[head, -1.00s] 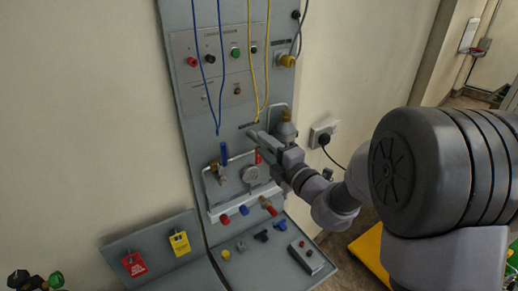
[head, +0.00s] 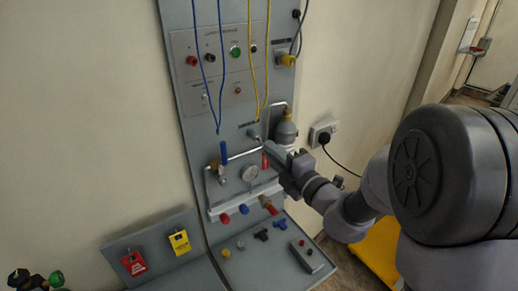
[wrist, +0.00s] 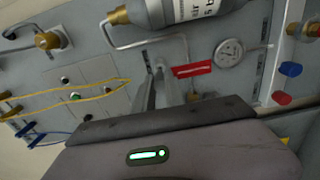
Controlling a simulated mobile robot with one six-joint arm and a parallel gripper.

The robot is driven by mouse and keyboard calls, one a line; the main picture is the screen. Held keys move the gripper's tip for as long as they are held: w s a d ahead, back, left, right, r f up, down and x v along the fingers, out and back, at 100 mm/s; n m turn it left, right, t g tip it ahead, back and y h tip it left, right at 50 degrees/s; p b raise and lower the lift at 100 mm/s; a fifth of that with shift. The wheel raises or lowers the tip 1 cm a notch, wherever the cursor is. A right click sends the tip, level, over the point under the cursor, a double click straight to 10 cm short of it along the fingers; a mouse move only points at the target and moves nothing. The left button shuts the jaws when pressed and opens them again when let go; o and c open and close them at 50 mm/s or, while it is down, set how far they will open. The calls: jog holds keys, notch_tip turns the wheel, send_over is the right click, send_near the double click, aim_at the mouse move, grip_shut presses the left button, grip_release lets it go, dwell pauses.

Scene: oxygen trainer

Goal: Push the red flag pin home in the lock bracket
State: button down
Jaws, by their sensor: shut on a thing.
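The red flag (head: 265,160) of the pin hangs just below my gripper (head: 264,147) in the head view. In the wrist view the red flag (wrist: 193,69) sticks out to the right of my gripper's fingers (wrist: 164,80). My gripper is shut on the flag pin, whose shaft is mostly hidden by the fingers. A small grey fitting, which looks like the lock bracket (head: 254,134), shows on the panel just beyond the fingertips. I cannot tell how deep the pin sits in it, or whether it touches.
A grey cylinder with a brass neck (head: 285,129) stands close right of my gripper. A gauge (head: 249,174) and pipework lie below left. Blue cords (head: 211,75) and yellow cords (head: 257,75) hang above. A sloped shelf (head: 200,272) holds tags and small parts.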

jog(key=shift+v, duration=2.35)
